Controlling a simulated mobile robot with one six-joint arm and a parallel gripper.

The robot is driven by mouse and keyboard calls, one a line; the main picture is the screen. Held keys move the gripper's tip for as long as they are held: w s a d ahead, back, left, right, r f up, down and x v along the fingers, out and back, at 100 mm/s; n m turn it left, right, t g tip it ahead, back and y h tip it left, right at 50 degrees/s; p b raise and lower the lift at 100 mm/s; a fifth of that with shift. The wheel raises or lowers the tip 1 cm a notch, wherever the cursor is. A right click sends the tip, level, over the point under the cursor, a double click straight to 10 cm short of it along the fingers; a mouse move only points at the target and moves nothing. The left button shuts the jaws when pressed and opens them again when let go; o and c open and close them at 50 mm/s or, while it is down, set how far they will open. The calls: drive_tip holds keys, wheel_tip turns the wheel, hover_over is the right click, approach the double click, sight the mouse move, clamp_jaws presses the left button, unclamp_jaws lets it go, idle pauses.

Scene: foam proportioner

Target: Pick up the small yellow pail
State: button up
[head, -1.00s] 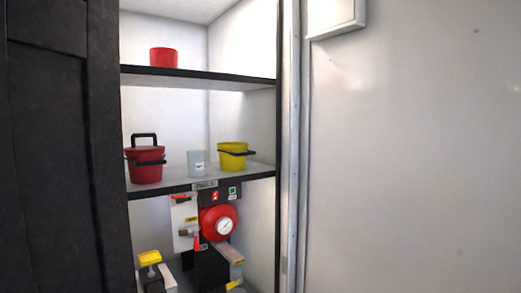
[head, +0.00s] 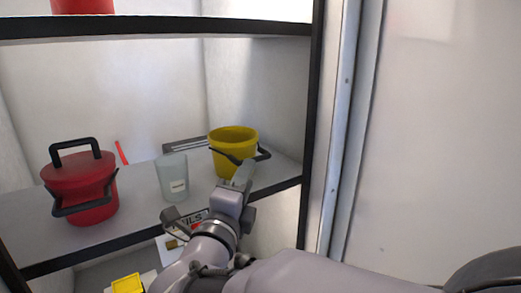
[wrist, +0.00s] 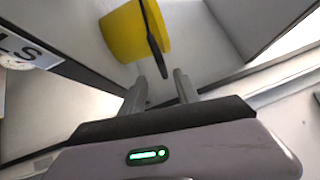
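The small yellow pail (head: 228,158) stands upright on the middle shelf, near its right end. Its black handle is folded down around the front and sticks out to the right. My gripper (head: 240,178) is just in front of the pail, overlapping its lower front in the head view. In the wrist view the yellow pail (wrist: 122,38) is at the top, with the dark handle (wrist: 153,42) running down towards the space between the fingertips. My gripper (wrist: 160,80) is open, its two fingers apart. I cannot tell whether the handle lies between the fingers or just beyond them.
A clear cup (head: 173,180) stands left of the pail, and a lidded red pot (head: 82,190) farther left. The upper shelf (head: 160,27) is overhead. The cabinet's right post (head: 312,130) is close to the right of the pail. A label plate is on the shelf front.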

sight(257, 159)
drive_tip(key=x, duration=0.3)
drive_tip(key=p+x, duration=0.1)
drive_tip(key=x, duration=0.3)
drive_tip(key=shift+d+r, duration=0.2)
drive_tip(key=shift+r, duration=0.05)
drive_tip(key=shift+s, duration=0.1)
clamp_jaws()
idle(0.9)
